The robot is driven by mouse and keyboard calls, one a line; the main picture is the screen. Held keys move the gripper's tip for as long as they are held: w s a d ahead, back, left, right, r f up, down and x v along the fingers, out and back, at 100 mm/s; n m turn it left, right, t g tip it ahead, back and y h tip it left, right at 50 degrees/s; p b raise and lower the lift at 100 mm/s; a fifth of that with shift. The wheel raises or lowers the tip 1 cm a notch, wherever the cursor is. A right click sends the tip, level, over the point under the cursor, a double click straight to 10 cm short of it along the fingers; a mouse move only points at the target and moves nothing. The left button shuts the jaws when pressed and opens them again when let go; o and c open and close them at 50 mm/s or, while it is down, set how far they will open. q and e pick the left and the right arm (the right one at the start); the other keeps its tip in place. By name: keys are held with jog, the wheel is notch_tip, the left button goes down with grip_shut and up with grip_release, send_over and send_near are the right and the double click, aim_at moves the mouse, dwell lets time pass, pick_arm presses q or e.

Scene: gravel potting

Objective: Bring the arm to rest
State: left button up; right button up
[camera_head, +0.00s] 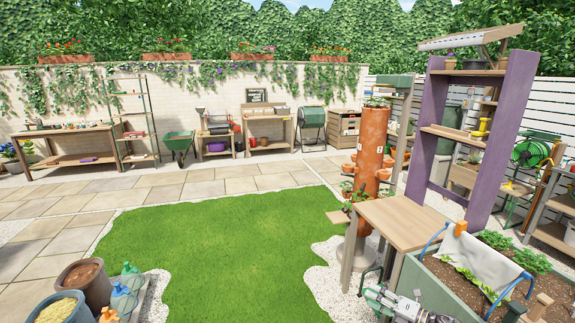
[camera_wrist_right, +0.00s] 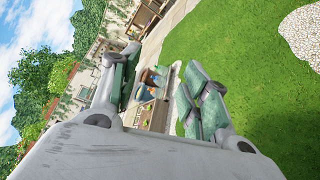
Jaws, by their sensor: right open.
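My right gripper (camera_head: 372,288) shows at the bottom of the head view, right of centre, beside the planter's left edge. In the right wrist view its two green-padded fingers (camera_wrist_right: 158,95) stand apart with nothing between them. Beyond them lie lawn, paving and a blurred group of small containers. My left gripper is in neither view.
A green planter (camera_head: 428,283) with plants and a white cloth stands close at right. A wooden potting table (camera_head: 400,222) and a terracotta tower (camera_head: 370,150) stand behind the gripper. Buckets (camera_head: 85,283) and bottles stand at lower left. The lawn (camera_head: 220,250) is clear.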

jog(key=s+d+f+m+h, duration=0.3)
jog(key=s+f+m, duration=0.3)
jog(key=f, duration=0.5)
jog(key=s+d+f+m+h, duration=0.2)
jog(key=s+f+m+h, duration=0.3)
jog(key=f, duration=0.5)
jog(key=s+d+f+m+h, duration=0.25)
jog(key=s+f+m, duration=0.4)
jog(key=f, duration=0.45)
jog(key=s+a+f+m+g, duration=0.1)
jog(key=s+f+m+g, duration=0.2)
jog(key=s, duration=0.9)
jog(key=s+a+f+m+g+h, duration=0.1)
jog(key=s+a+f+m+g, duration=0.1)
jog(key=s+f, duration=0.7)
jog(key=s+a+f+m+g+h, duration=0.1)
jog(key=s+f+m+g, duration=0.4)
jog(key=s, duration=1.2)
jog(key=shift+s+a+f+m, duration=0.2)
jog(key=shift+a+f+m, duration=0.15)
jog(key=shift+a+f, duration=0.3)
jog(key=shift+d, duration=0.1)
